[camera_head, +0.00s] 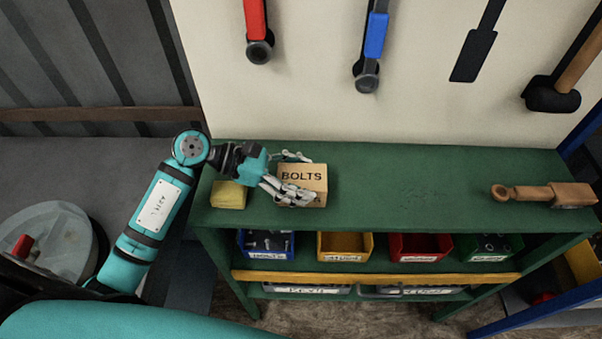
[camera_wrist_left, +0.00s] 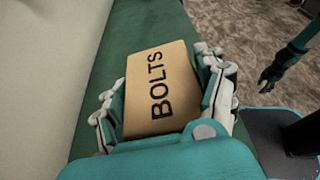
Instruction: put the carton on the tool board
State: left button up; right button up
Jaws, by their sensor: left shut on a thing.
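The carton is a tan box marked BOLTS (camera_head: 317,187), seen at the left part of the green bench top (camera_head: 420,190). It also shows in the left wrist view (camera_wrist_left: 160,90). My left gripper (camera_head: 298,178) is shut on it, with fingers along two opposite sides. I cannot tell whether the carton rests on the bench or is slightly above it. The cream tool board (camera_head: 310,110) stands upright behind the bench with tools hung on it. A dark gripper, apparently my right one (camera_wrist_left: 268,78), shows small at the right of the left wrist view; its opening is unclear.
A yellow block (camera_head: 229,195) lies left of the carton, under my wrist. A wooden-handled tool (camera_head: 545,195) lies at the bench's right end. Coloured bins, including a red one (camera_head: 420,247), stand on the shelf below. The bench top's middle is clear.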

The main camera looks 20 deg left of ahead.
pick_arm(q)
jog(key=o, duration=1.2)
jog(key=shift+f, duration=0.15)
jog(key=shift+c, duration=0.2)
jog(key=o, duration=0.6)
jog(key=shift+r, duration=0.3)
jog(key=b+v, duration=0.4)
jog(key=v, duration=0.7)
jog(key=shift+a+f, duration=0.1)
jog(key=shift+a, duration=0.1)
jog(key=shift+s+a+r, duration=0.1)
jog(key=shift+a+r, duration=0.1)
jog(key=shift+a, duration=0.05)
